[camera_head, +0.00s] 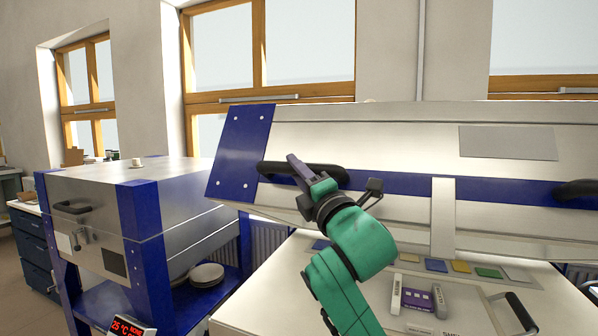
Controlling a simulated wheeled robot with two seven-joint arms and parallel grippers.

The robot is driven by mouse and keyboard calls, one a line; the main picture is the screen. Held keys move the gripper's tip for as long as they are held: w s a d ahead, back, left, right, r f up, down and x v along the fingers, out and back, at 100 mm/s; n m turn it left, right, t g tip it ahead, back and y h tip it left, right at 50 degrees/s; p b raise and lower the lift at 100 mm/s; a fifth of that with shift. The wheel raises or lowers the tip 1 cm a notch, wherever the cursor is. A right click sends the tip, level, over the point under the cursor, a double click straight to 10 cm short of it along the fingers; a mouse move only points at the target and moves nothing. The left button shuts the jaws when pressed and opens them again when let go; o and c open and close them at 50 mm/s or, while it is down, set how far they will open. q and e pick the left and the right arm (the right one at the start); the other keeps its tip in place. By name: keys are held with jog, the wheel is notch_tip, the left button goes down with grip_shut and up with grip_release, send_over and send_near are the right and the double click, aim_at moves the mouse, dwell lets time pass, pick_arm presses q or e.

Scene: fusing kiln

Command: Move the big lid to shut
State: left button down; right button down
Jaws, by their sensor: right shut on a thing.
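The big lid (380,137) is a long silver panel with a blue band and a blue riveted corner. It stands raised and tilted on the right, with a gap between its lower edge and the pale kiln bed (268,286). A black bar handle (333,173) is on its left part, and another black handle (577,190) is at the right edge of the view. My right gripper (300,170) is shut on the left handle; its wrist and green arm hide part of the lid's lower edge. My left gripper is not in view.
Coloured tiles (461,267) lie on the bed under the lid. A purple box (416,299) and a small black handle (520,312) are nearer. A second silver and blue kiln (118,205), closed, stands to the left, with a red digital display (128,328) near its foot.

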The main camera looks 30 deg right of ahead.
jog(key=shift+w+f, duration=0.1)
jog(key=c, duration=0.7)
grip_release()
jog(key=shift+o, duration=0.5)
jog(key=shift+w+f, duration=0.1)
jog(key=shift+w, duration=0.2)
jog(key=shift+s, duration=0.35)
pick_arm(q)
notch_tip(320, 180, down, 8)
jog(key=b, duration=0.8)
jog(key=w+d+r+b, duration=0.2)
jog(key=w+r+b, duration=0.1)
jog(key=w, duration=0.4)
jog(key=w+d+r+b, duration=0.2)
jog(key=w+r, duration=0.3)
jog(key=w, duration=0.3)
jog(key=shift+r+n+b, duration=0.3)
jog(key=shift+b, duration=0.45)
pick_arm(e)
jog(key=v, duration=1.4)
